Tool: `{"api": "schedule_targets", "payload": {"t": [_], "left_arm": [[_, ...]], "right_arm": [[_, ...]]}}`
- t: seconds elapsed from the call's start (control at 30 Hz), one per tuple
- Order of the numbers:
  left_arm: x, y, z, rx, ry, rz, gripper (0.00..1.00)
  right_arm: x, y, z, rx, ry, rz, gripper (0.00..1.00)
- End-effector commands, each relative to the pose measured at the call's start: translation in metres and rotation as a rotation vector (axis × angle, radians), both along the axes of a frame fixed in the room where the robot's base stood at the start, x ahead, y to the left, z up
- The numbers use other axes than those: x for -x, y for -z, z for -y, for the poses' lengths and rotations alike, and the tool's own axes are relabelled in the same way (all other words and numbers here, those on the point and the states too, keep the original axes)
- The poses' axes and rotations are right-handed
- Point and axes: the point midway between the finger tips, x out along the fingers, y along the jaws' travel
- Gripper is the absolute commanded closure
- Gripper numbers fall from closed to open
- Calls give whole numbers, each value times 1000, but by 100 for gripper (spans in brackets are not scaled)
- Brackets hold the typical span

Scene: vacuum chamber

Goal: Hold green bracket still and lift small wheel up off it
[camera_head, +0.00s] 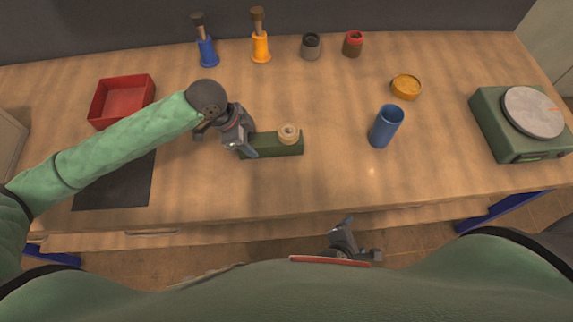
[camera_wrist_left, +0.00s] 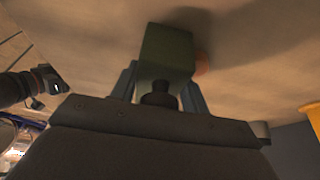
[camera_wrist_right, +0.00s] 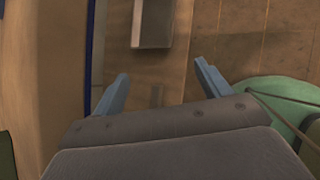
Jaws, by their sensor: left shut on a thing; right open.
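The green bracket (camera_head: 273,149) lies on the wooden table in the middle of the head view. The small wheel (camera_head: 289,132), pale tan and round with a hole, sits on its right part. My left gripper (camera_head: 248,146) is shut on the left end of the bracket. In the left wrist view the bracket (camera_wrist_left: 166,52) is between the two fingers (camera_wrist_left: 160,88), and a bit of the wheel (camera_wrist_left: 202,57) shows behind it. My right gripper (camera_head: 345,238) is in front of the table edge, away from the bracket. In the right wrist view its fingers (camera_wrist_right: 160,92) are apart and empty.
A red tray (camera_head: 122,102) is at left beside a dark mat (camera_head: 115,187). Several small items line the back. The table in front of the bracket is clear.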

Motion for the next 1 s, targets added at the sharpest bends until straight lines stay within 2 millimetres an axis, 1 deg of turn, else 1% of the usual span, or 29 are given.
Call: {"api": "schedule_targets", "payload": {"t": [0.03,0.1,0.23,0.37,0.53,0.8,1.0], "left_arm": [[1,1,0,-1,1,-2,76],[1,1,0,-1,1,-2,76],[1,1,0,-1,1,-2,76],[1,1,0,-1,1,-2,76],[1,1,0,-1,1,-2,76],[1,1,0,-1,1,-2,76],[1,1,0,-1,1,-2,76]], "right_arm": [[4,-14,1,56,-50,-5,24],[9,-33,3,140,-115,-18,24],[14,-66,2,268,-214,-42,24],[8,-93,-13,323,-296,-61,24],[-13,-126,-48,344,-428,-73,24],[-66,-160,-101,430,-678,-2,24],[-97,-189,-140,522,-845,67,24]]}}
